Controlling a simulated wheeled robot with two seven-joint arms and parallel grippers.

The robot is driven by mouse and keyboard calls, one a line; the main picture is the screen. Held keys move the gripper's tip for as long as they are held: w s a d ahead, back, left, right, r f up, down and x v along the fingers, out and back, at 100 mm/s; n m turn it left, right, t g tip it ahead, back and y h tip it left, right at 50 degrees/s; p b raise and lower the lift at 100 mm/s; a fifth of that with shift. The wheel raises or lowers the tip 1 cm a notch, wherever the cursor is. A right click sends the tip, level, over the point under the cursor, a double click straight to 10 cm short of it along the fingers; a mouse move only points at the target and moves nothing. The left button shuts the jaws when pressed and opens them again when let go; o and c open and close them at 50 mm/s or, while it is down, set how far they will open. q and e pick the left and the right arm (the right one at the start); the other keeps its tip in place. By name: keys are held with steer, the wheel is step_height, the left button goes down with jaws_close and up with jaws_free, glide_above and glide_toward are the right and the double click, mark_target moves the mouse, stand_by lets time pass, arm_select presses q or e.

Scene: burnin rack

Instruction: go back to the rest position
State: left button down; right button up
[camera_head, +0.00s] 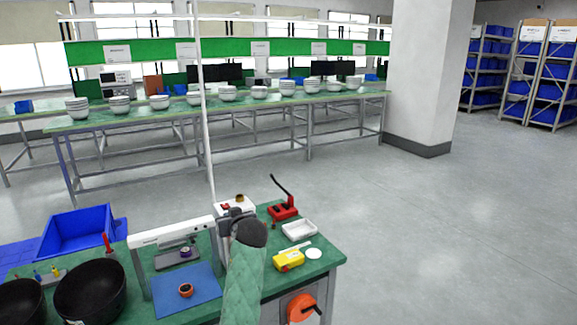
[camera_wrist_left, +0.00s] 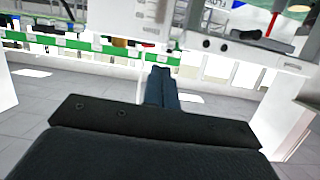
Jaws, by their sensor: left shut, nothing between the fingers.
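My left arm in its green sleeve rises over the green workbench (camera_head: 270,287) in the head view. My left gripper (camera_head: 232,217) is at its far end, partly hidden behind my dark wrist, in front of a white box (camera_head: 222,206) with a red mark. In the left wrist view the two dark fingers (camera_wrist_left: 161,88) are together with nothing between them. My right gripper does not show.
A white frame (camera_head: 172,232) stands close left of my arm, over a blue mat (camera_head: 205,298). A red lever press (camera_head: 283,211), white tray (camera_head: 299,230) and yellow device (camera_head: 288,261) lie right. A blue bin (camera_head: 80,241) and black bowls (camera_head: 90,291) are left. Open floor lies beyond.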

arm_select(q)
steer(key=s+f+m+g+h, duration=0.4)
steer(key=s+f, duration=1.8)
steer(key=s+d+f+m+g+h, duration=0.1)
steer(key=s+f+g, duration=0.15)
steer(key=s, duration=0.75)
steer(key=s+d+f+m+g+h, duration=0.1)
steer(key=s+f+m+h, duration=0.15)
steer(key=s, duration=0.75)
steer(key=s+d+f+m+g+h, duration=0.1)
steer(key=s+f, duration=0.2)
steer(key=s, duration=0.7)
steer(key=s+d+f+g, duration=0.1)
steer(key=s+d+f, duration=0.1)
steer(key=f, duration=1.6)
steer(key=s+d+f+g, duration=0.1)
steer(key=s+d+f, duration=0.1)
steer(key=f, duration=1.6)
steer(key=shift+s+f+g, duration=0.15)
steer(key=shift+s+g, duration=0.05)
steer(key=shift+g, duration=0.15)
